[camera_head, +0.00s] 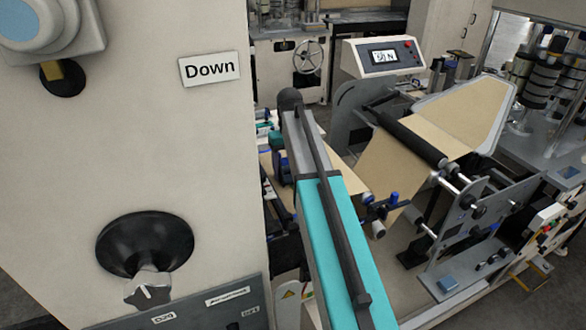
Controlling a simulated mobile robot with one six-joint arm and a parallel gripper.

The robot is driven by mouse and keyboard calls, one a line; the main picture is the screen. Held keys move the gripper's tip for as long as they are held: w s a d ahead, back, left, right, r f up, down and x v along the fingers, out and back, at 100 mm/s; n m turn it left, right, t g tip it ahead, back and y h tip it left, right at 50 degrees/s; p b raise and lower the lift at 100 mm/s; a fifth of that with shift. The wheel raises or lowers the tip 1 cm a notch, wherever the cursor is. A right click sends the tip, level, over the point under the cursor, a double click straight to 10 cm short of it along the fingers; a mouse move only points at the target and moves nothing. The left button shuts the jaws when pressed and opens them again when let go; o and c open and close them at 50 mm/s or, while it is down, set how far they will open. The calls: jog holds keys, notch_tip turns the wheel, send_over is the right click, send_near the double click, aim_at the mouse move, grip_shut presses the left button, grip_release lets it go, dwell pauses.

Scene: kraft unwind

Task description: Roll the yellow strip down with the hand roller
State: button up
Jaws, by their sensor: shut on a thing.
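I cannot make out the yellow strip or the hand roller in this view. A tan kraft web (388,165) runs down from a black roller (408,138) on the unwind machine at centre right. A wider tan sheet (453,118) lies behind that roller. My gripper is not in view, so I cannot see what is between its jaws.
A large cream cabinet (110,150) with a "Down" label (210,69) and a black-based knob (146,255) fills the left. A control box with a lit display (384,57) stands at the back. Metal side plates (470,240) and rods crowd the right.

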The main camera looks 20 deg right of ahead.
jog(key=shift+w, duration=0.95)
dwell(0.3)
jog(key=shift+w, duration=0.7)
jog(key=shift+w, duration=0.75)
dwell(0.5)
